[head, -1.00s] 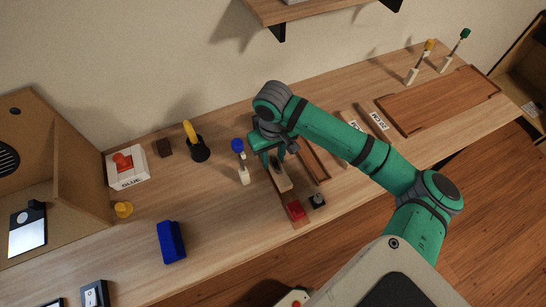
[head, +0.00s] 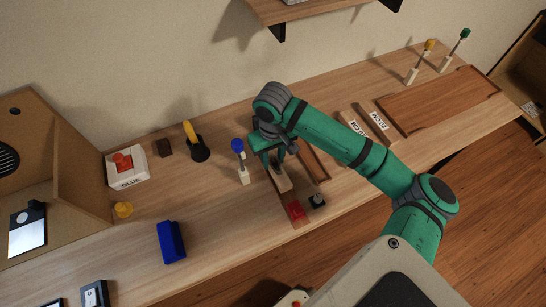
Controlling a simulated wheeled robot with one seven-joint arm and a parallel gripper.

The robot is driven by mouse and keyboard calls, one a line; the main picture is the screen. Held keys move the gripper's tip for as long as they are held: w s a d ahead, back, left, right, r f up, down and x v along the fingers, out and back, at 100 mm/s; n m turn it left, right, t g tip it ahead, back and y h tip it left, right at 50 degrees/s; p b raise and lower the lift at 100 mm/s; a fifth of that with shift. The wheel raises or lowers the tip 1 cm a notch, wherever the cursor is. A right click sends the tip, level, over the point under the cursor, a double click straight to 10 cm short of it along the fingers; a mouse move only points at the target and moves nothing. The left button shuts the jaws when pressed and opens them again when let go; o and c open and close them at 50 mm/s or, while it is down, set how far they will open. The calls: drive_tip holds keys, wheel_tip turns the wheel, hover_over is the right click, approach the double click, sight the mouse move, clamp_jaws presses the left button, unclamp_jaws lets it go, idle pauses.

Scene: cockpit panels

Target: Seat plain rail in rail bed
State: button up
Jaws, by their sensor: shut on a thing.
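My gripper (head: 271,160) points down over the middle of the table, shut on a pale wooden piece that looks like the plain rail (head: 284,184). The piece lies along a narrow brown strip, likely the rail bed (head: 281,197), with a red block (head: 296,210) at its near end. The gripper and arm hide the far end of both. I cannot tell whether the rail is down in the bed or just above it.
A second brown strip (head: 316,165) lies just right, with a small black part (head: 317,201) near it. A blue-tipped switch (head: 239,147) stands close on the left. Labelled pale strips (head: 375,121) and a large brown board (head: 437,99) lie further right.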

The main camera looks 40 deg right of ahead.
sight(273, 161)
drive_tip(key=shift+f, duration=1.2)
drive_tip(key=o, duration=1.2)
wheel_tip(273, 161, up, 11)
drive_tip(key=shift+f, duration=0.1)
